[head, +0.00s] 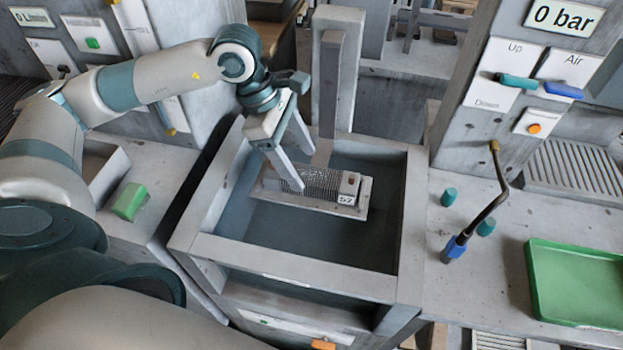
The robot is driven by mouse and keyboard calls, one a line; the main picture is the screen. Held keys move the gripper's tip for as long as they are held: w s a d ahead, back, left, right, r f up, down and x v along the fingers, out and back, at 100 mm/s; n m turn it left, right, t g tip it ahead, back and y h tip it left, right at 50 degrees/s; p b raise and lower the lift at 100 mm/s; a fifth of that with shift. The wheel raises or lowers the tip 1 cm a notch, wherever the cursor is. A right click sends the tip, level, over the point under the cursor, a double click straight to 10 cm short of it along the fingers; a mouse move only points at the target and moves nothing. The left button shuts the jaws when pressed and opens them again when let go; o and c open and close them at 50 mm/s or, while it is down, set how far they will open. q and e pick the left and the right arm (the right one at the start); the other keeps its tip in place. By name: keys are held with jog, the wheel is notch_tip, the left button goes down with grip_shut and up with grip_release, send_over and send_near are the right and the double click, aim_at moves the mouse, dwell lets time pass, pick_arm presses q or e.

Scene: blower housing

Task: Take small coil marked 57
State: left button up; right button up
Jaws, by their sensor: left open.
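The small coil marked 57 (325,186) is a grey finned block with a white label reading 57 at its right end. It sits on a light plate (349,211) inside a grey open-topped basin (330,281), near the middle of the head view. My left gripper (296,172) reaches down from the upper left, with its open fingers at the left part of the coil. One finger overlaps the coil in the picture; I cannot tell whether it touches. My right gripper is not in view.
A grey upright post (330,85) stands behind the coil. The basin walls surround it. To the right, a bench holds a bent rod with a blue base (455,246), teal pegs (449,196) and a green tray (578,319). A green block (130,201) lies left.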

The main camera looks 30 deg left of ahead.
aim_at(311, 174)
pick_arm(q)
jog(key=shift+d+f, duration=0.1)
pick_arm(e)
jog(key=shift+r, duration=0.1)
pick_arm(q)
jog(key=shift+d+f+p, duration=0.1)
jog(key=shift+p, duration=0.2)
jog(key=p+x, duration=0.2)
jog(key=x, duration=0.1)
jog(key=shift+d+f, duration=0.2)
jog(key=shift+d, duration=0.15)
jog(key=shift+d+f, duration=0.1)
jog(key=shift+f, duration=0.2)
jog(key=shift+w+f, duration=0.1)
jog(key=shift+f, duration=0.1)
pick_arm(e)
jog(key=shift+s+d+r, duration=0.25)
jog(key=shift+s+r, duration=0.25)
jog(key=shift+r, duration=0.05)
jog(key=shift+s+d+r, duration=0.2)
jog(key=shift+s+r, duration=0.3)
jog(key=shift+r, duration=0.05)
pick_arm(q)
jog(key=c, duration=1.5)
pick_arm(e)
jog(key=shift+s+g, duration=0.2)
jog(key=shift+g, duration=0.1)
pick_arm(q)
jog(key=shift+r, duration=0.1)
